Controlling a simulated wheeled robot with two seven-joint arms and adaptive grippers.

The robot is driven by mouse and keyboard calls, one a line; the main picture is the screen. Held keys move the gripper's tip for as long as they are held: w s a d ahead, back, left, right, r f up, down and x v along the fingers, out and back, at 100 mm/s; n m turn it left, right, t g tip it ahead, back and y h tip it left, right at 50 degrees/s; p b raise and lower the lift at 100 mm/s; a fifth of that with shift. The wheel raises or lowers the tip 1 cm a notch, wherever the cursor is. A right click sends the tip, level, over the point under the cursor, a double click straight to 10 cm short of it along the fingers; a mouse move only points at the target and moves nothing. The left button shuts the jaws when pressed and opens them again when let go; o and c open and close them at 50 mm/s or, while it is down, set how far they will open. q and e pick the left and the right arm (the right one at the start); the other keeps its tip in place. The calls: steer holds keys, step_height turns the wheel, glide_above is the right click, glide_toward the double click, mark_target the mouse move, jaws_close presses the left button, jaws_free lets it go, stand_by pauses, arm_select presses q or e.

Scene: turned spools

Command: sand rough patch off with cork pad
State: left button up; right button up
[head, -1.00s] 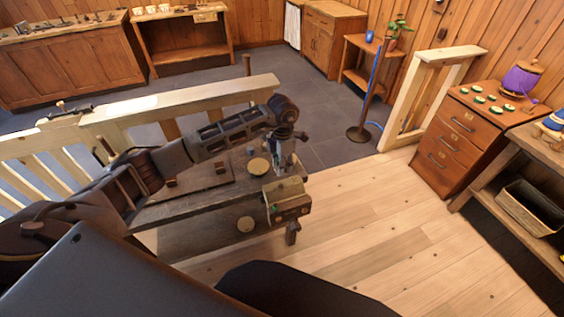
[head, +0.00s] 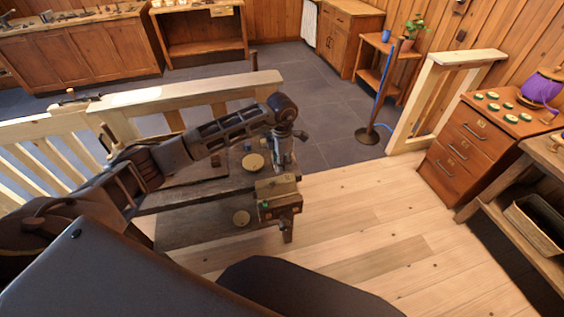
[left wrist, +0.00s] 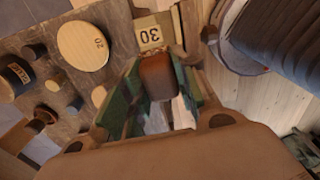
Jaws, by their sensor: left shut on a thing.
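My left gripper (head: 284,152) reaches over the right end of a dark wooden bench (head: 190,235). In the left wrist view its green fingers (left wrist: 160,100) are shut on a brown block (left wrist: 158,76), which looks like the cork pad. The block is close to a tag marked 30 (left wrist: 149,35); I cannot tell whether it touches anything. A pale round disc marked 20 (left wrist: 83,46) lies on the bench to the left. Small turned pieces (left wrist: 45,115) stand by it. I cannot make out a rough patch. My right gripper is not in view.
A pale wooden railing (head: 180,92) runs behind the bench. A rope post (head: 370,132) and a pale frame (head: 440,62) stand beyond. A drawer cabinet (head: 468,150) is at the right. The plank floor (head: 380,225) between is clear.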

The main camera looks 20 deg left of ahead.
arm_select(q)
steer(key=shift+w+d, duration=0.1)
steer(key=shift+m, duration=0.7)
steer(key=shift+f, duration=0.1)
